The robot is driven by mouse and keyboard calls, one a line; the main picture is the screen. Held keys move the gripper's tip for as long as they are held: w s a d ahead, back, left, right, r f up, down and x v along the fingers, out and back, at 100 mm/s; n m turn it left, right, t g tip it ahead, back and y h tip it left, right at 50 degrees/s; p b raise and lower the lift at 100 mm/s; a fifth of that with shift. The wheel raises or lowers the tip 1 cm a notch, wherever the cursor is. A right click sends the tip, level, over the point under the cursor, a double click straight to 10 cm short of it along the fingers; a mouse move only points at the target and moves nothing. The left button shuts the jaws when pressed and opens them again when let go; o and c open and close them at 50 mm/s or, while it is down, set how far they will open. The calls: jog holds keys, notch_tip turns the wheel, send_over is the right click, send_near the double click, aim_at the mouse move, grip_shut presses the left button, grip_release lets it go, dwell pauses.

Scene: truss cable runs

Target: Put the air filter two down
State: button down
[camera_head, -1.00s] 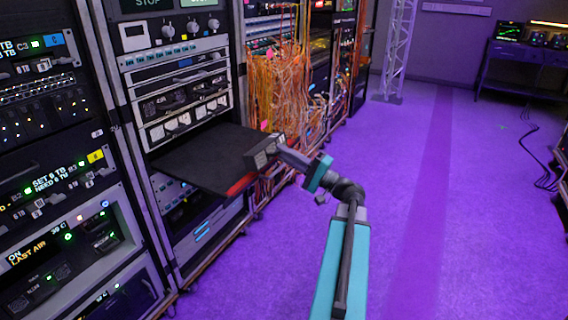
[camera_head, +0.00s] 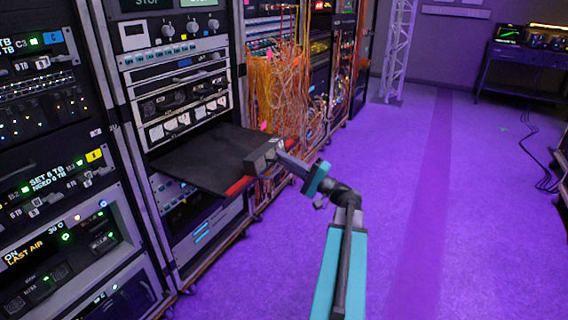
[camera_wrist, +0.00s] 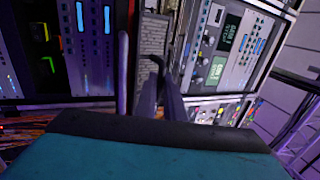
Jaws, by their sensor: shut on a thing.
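My gripper (camera_head: 279,151) is at the front right corner of a black pull-out shelf (camera_head: 200,158) in the rack. It is shut on a small grey block (camera_head: 261,158), which I take to be air filter two; no name on it can be read. The block is at the shelf's edge in the head view; I cannot tell whether it touches the shelf or is held just above it. In the wrist view the dark fingers (camera_wrist: 163,88) reach toward a grey, mesh-like face (camera_wrist: 153,38), probably the same block.
Equipment racks line the left, with a lit panel reading LAST AIR (camera_head: 35,250). Orange cables (camera_head: 280,90) hang just behind the shelf. The purple floor (camera_head: 400,210) is clear to the right; a white truss (camera_head: 399,50) stands farther back.

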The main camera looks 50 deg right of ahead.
jog(key=shift+f, duration=0.25)
jog(key=c, duration=1.8)
grip_release()
jog(key=shift+c, duration=0.2)
jog(key=p+v, duration=0.1)
jog(key=v, duration=1.1)
jog(key=shift+p, duration=0.3)
jog(key=shift+r, duration=0.1)
